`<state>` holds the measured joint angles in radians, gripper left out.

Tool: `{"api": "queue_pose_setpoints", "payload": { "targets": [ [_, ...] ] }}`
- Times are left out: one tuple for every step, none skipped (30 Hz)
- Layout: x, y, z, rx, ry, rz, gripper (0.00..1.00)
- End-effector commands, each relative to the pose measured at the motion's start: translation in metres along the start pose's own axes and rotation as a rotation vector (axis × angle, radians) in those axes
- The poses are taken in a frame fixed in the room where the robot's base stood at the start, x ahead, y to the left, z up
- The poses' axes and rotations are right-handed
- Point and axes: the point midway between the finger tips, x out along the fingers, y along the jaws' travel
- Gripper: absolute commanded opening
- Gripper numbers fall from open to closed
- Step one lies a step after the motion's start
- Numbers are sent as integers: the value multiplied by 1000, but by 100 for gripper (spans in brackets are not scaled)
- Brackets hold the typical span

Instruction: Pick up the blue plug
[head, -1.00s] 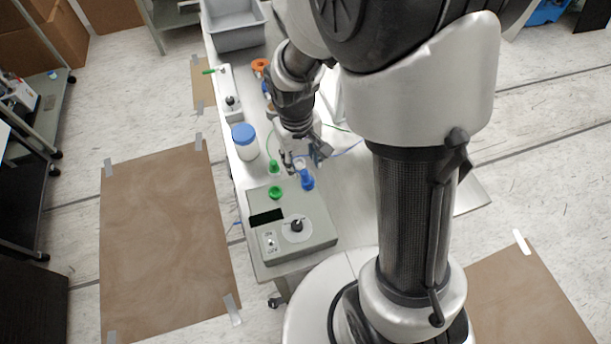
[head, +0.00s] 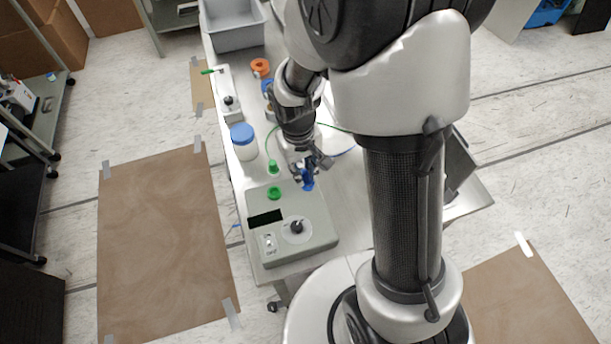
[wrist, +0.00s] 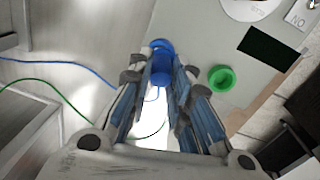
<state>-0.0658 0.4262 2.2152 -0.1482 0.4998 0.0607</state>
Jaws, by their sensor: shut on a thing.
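The blue plug (wrist: 160,74) is between the fingertips of my gripper (wrist: 162,82) in the wrist view, and the gripper is shut on it. A blue ring or socket shows just beyond the plug, at the edge of the grey control box (wrist: 205,42). Whether the plug is seated in it or apart from it, I cannot tell. In the head view my gripper (head: 308,172) is low over the far right corner of the box (head: 318,226), and the plug (head: 308,182) is partly hidden by the fingers.
A green socket (head: 274,193) is on the box, left of my gripper. A green plug (head: 272,168) stands behind it. A white jar with a blue lid (head: 243,142) is at the table's left edge. A grey bin (head: 236,28) is at the far end. Thin blue and green hoses cross the table.

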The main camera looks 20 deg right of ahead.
Motion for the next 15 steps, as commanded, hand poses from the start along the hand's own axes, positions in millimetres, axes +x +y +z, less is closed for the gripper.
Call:
{"api": "queue_pose_setpoints", "payload": {
  "targets": [
    [0,0,0,0,0,0,9],
    [0,0,0,0,0,0,7],
    [0,0,0,0,0,0,4],
    [0,0,0,0,0,0,2],
    [0,0,0,0,0,0,0],
    [0,0,0,0,0,0,0],
    [0,0,0,0,0,0,0],
    [0,0,0,0,0,0,0],
    [0,0,0,0,0,0,0],
    [0,0,0,0,0,0,0],
    [-1,0,0,0,0,0,0],
    [-2,0,0,0,1,0,0],
    [-3,0,0,0,1,0,0],
    [-4,0,0,0,1,0,0],
    [-7,0,0,0,1,0,0]
  ]
}}
